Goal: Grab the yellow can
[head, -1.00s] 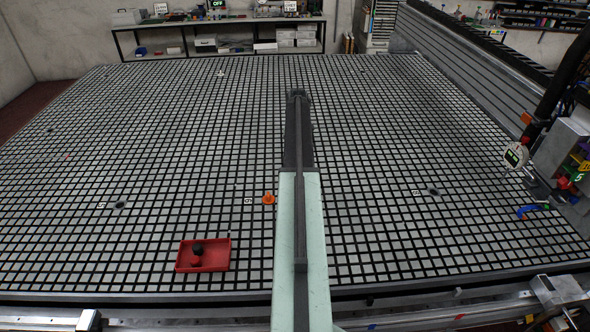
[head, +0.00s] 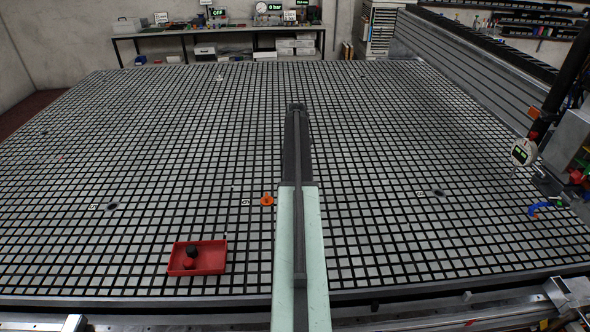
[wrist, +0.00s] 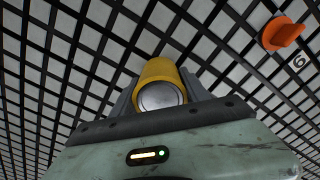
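The yellow can (wrist: 153,70) shows in the wrist view with its silver round end (wrist: 160,97) facing my camera. It lies between the two dark grey fingers of my gripper (wrist: 160,88), one on each side and close to it. I cannot tell whether the fingers press on it or whether it rests on the table. In the head view the can is not visible; my pale green and dark arm covers the middle of the table.
An orange knob-like piece (head: 267,201) sits on the grid left of my arm and also shows in the wrist view (wrist: 283,35). A red tray (head: 216,262) with dark and red pieces is at the front left. A dial gauge (head: 522,152) stands right. Most of the grid table (head: 400,130) is clear.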

